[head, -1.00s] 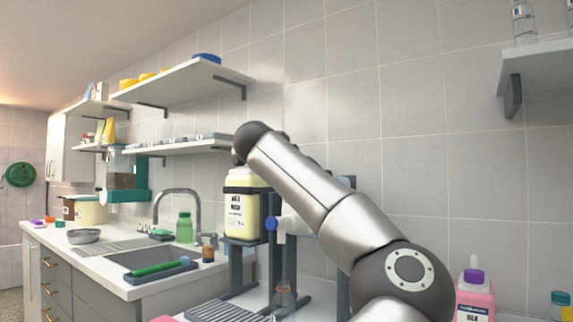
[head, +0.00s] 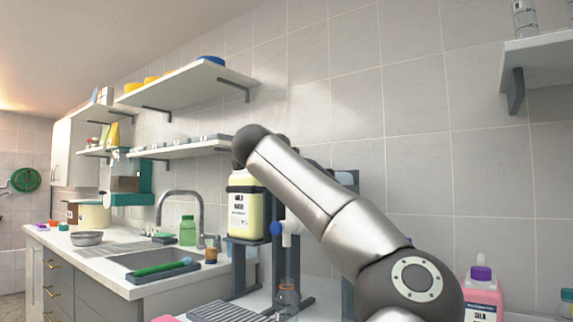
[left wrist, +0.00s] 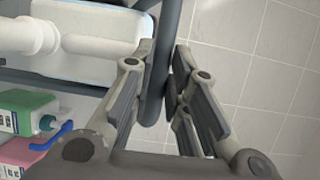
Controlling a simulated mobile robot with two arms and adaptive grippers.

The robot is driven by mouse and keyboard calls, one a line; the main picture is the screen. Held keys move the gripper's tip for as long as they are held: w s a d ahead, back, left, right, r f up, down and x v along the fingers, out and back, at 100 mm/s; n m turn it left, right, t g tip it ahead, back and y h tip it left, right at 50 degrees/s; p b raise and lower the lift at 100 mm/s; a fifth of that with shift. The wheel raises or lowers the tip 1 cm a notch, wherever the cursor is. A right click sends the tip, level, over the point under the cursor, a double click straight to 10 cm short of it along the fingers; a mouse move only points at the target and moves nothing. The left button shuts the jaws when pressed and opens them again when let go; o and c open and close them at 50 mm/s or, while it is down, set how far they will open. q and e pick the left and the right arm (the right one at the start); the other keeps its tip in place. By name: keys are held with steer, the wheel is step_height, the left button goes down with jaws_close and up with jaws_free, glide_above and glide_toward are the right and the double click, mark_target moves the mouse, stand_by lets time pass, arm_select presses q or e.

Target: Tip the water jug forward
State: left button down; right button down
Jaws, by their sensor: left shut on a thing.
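The water jug (left wrist: 95,75) shows in the left wrist view as a pale, see-through body with a white spout on it. In the head view its white tap with a blue knob (head: 289,228) shows beside my arm, which hides most of the jug. My left gripper (left wrist: 163,75) is shut on a dark grey bar (left wrist: 167,40) that runs beside the jug. In the head view this gripper is hidden behind the arm. My right gripper is not in view.
A yellow bottle (head: 243,212) sits in a grey stand left of the tap. A small glass bottle (head: 287,297) stands below the tap. A pink bottle (head: 481,297) is at the right. The sink (head: 150,262) and wall shelves (head: 185,83) are at the left.

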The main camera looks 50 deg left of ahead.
arm_select(q)
steer(key=shift+w+a+f, duration=0.1)
steer(key=shift+a+f, duration=0.05)
steer(key=shift+f, duration=0.75)
steer(key=c, duration=1.9)
jaws_free()
steer(key=o, duration=0.5)
steer(key=shift+r, duration=0.25)
steer(key=shift+r, duration=0.2)
steer(key=v, duration=1.2)
steer(key=shift+r, duration=0.1)
